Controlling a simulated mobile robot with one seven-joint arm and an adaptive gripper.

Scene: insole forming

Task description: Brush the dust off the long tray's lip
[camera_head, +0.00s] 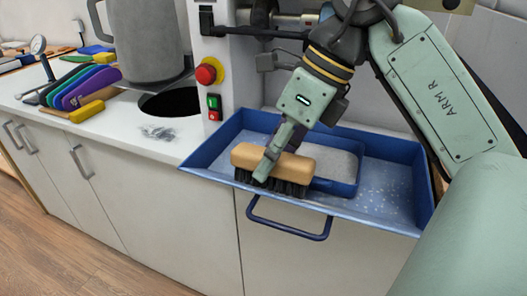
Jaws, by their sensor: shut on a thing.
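The long blue tray (405,218) sits at the counter front, right of centre, with pale specks on its floor and front lip (345,208). My gripper (270,165) is shut on a wooden brush (298,165) with dark bristles. The brush is at the left part of the tray's front lip, bristles down. The bristles look to be at the lip, but I cannot tell if they touch it. The brush and gripper hide part of the lip and of a smaller blue inner tray (345,188) holding greyish material.
A blue handle (290,232) sticks out below the tray. A post with a red button (206,74) stands left of it. Grey dust (158,133) lies on the white counter near a dark round hole (168,103). Coloured insole shapes (85,88) and a yellow block (86,111) are at left.

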